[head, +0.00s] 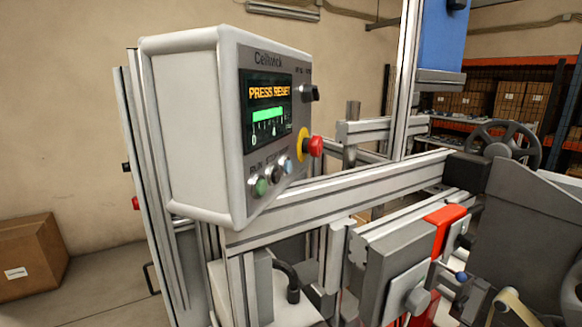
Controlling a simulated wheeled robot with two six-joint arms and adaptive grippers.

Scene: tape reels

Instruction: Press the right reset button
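A white control box (185,120) faces right on the machine frame. Its screen (268,108) reads "PRESS RESET" in orange above a green bar. Along the panel's lower edge sit a green button (261,187), a black button (276,174) and a blue button (288,165), the rightmost of the row. Labels above the row look like "RUN" and "STOP"; the blue button's label is too small to read. Neither of my grippers is in view, and nothing touches the buttons.
A red mushroom button (315,146) on a yellow ring sticks out just right of the blue button. A black knob (310,93) is above it. An aluminium rail (330,196) runs below the box. A handwheel (508,140) is at right. A cardboard box (30,255) stands at left.

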